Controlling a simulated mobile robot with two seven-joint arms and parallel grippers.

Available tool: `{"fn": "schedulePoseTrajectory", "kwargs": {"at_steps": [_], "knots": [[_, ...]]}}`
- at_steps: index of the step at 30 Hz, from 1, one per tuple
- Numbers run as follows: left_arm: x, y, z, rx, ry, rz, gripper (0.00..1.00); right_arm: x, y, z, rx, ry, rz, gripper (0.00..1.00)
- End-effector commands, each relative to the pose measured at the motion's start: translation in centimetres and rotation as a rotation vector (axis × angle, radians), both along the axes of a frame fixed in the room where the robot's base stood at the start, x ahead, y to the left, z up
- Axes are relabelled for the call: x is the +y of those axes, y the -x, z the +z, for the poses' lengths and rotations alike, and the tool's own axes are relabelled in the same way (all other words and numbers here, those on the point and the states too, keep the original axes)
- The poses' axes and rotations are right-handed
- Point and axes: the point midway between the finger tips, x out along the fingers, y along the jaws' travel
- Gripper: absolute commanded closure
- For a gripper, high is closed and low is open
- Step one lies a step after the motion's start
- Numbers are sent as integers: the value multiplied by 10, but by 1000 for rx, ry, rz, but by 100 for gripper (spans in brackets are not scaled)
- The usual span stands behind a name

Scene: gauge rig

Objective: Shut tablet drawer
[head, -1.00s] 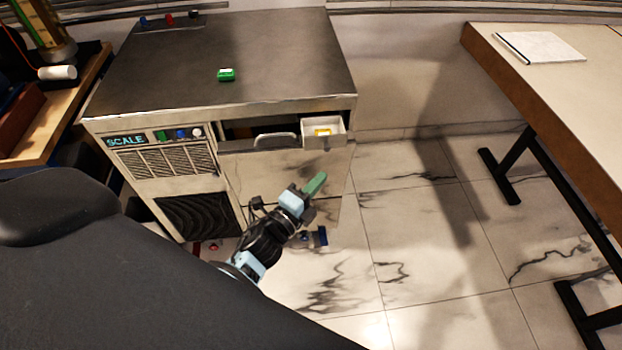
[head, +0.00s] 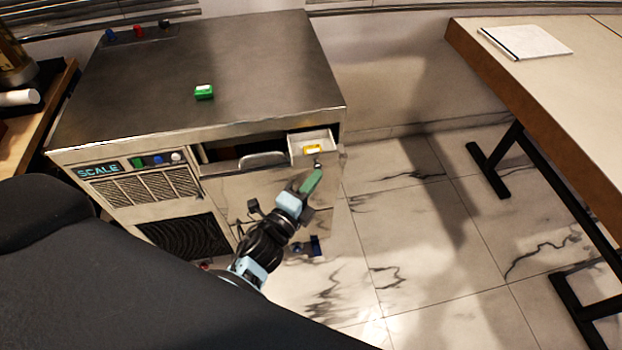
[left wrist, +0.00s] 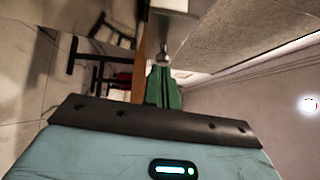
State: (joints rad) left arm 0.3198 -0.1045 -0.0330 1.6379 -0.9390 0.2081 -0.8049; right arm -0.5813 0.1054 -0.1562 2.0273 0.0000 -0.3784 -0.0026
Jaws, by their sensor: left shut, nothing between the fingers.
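The tablet drawer (head: 298,159) is a small pale box at the right end of the cabinet front. It stands out from the cabinet, open at the top, with a yellow item (head: 312,149) inside. My left gripper (head: 317,172) has green fingers that are shut and empty. Its tips are just in front of the drawer's small knob (head: 317,163). In the left wrist view the green fingers (left wrist: 163,72) point at the round knob (left wrist: 163,50) under a pale drawer edge (left wrist: 170,6); I cannot tell whether they touch. My right gripper is not in view.
The metal cabinet (head: 200,70) has a green box (head: 204,92) on top and a handle (head: 262,160) left of the drawer. A table (head: 560,85) with a notebook (head: 526,41) stands at the right. The marble floor (head: 400,230) between them is clear.

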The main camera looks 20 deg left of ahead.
Motion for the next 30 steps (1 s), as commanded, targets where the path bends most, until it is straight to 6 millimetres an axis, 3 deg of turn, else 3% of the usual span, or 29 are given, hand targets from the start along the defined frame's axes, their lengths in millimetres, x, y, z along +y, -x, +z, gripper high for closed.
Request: {"fn": "schedulePoseTrajectory", "kwargs": {"at_steps": [13, 24, 30], "knots": [[2, -4, 0, -1, -2, -1, 100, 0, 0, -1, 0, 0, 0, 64], [41, -61, -2, 0, -3, -2, 100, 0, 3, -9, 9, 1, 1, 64], [50, -75, 0, 0, 0, -1, 100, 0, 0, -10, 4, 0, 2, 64]]}}
